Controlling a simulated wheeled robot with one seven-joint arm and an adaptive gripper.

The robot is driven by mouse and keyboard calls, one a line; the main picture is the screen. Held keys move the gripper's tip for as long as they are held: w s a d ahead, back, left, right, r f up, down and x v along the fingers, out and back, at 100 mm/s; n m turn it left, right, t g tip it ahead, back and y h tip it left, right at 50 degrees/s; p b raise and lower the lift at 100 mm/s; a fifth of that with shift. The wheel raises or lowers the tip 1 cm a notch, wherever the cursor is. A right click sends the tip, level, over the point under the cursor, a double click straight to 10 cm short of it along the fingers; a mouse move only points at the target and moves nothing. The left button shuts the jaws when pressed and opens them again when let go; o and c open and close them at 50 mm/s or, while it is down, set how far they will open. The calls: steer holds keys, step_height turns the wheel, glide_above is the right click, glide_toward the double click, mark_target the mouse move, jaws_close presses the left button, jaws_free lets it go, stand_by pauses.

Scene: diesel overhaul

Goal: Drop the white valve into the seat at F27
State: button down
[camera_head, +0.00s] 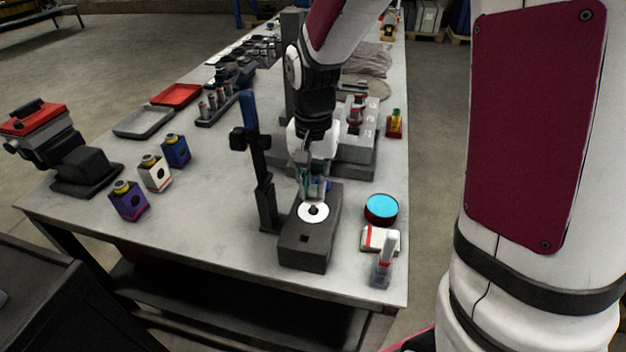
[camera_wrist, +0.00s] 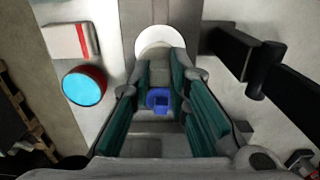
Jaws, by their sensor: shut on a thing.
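My gripper (camera_head: 313,188) points down just above a dark block (camera_head: 303,249) near the table's front edge. It is shut on a small blue piece (camera_wrist: 158,99), which shows between the teal finger pads in the wrist view. A white disc (camera_head: 306,216) with a dark centre lies on top of the block, just below the fingertips; it also shows in the wrist view (camera_wrist: 159,37). I cannot tell whether the disc is the white valve's head, or whether it touches the held piece. I cannot read any F27 mark.
A dark post with a blue top (camera_head: 250,125) stands close left of the block. A grey numbered fixture (camera_head: 356,150) is behind.

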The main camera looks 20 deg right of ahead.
mark_target(313, 195)
steer(key=shift+f+b, duration=0.6)
steer(key=shift+f, duration=1.45)
stand_by(1.3)
steer(key=c, duration=1.1)
jaws_free()
steer(key=shift+o, duration=0.2)
steer(key=shift+r+p, duration=2.45)
steer(key=shift+r, duration=1.55)
